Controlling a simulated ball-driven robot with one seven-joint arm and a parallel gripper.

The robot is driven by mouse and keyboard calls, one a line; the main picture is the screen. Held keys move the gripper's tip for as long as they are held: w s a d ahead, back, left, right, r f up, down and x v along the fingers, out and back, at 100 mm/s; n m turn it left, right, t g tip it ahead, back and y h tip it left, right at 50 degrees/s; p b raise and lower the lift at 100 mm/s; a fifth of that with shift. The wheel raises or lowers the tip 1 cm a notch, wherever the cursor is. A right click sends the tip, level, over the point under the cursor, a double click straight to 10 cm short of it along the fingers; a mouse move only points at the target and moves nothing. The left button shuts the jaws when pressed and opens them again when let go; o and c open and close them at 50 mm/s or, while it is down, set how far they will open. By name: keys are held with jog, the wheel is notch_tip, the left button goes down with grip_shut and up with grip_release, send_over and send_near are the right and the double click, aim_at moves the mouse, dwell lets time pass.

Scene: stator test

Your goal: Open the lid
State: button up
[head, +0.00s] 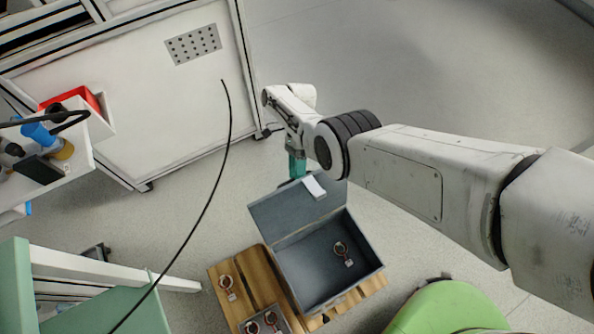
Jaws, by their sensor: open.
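A grey box (328,288) stands on a wooden pallet at the bottom centre of the head view. Its lid (279,213) is raised and tilted back from the box's far side, so the inside shows. A white label or block (315,187) is on the lid near its upper edge. My gripper (297,167), with teal fingers, is just beyond the lid's far edge. It is open, and I see nothing held in it. The fingertips are partly hidden behind the lid's edge, so I cannot tell whether they touch it.
A small round part with a tag (341,249) lies in the box. Similar parts (226,282) lie on the wooden pallet (241,264) to the left. A green rounded object (450,309) is at lower right. A white cabinet (130,85) stands behind. Floor is clear at upper right.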

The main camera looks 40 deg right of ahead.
jog(key=b+v, duration=0.2)
jog(key=v, duration=0.8)
jog(key=shift+w+d, duration=0.15)
jog(key=shift+d, duration=0.1)
jog(key=shift+r, duration=0.1)
